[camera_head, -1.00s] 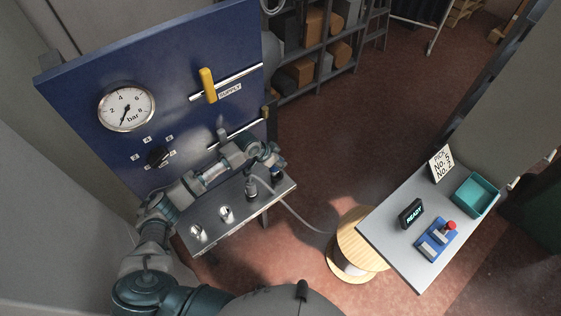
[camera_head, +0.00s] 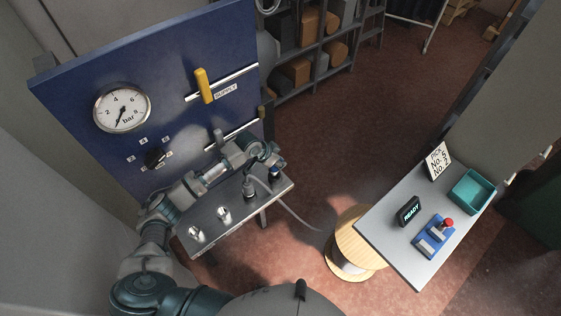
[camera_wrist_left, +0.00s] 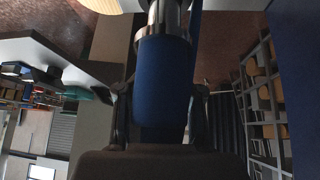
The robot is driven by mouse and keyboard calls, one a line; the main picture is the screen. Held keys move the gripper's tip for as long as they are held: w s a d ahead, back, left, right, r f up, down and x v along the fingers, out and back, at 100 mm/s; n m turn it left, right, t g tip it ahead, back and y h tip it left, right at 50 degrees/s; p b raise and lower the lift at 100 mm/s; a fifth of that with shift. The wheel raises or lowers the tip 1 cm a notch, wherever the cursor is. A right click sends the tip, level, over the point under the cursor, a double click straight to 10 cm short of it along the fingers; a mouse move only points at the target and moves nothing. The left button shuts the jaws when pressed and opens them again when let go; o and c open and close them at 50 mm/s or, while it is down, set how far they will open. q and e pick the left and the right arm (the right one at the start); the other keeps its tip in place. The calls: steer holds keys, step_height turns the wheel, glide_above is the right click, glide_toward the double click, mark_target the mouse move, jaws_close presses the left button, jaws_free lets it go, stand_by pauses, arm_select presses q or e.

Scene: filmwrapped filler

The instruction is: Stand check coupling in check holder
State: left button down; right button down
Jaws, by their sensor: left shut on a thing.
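My left gripper (camera_head: 273,162) is at the right end of the metal shelf under the blue panel. In the left wrist view it is shut on a blue-sleeved coupling (camera_wrist_left: 162,88) with a bright metal collar at its far end. In the head view a small blue part of the coupling (camera_head: 275,174) shows just below the fingers. Whether its lower end touches the shelf or sits in a holder is hidden. Two silver fittings (camera_head: 194,231) stand at the shelf's left and middle. A grey hose coupling (camera_head: 250,188) stands upright beside the gripper. My right gripper is out of view.
The blue panel (camera_head: 90,70) carries a pressure gauge (camera_head: 122,107), a dial and a yellow handle (camera_head: 204,86). A pale hose runs from the shelf toward a wooden spool (camera_head: 345,245). A side table (camera_head: 385,228) at right holds a READY display, a teal bin and a red-button box.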

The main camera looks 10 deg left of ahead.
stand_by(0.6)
arm_select(q)
steer(key=c, duration=1.4)
jaws_free()
steer(key=v, duration=1.2)
steer(key=shift+w+d+f, duration=0.1)
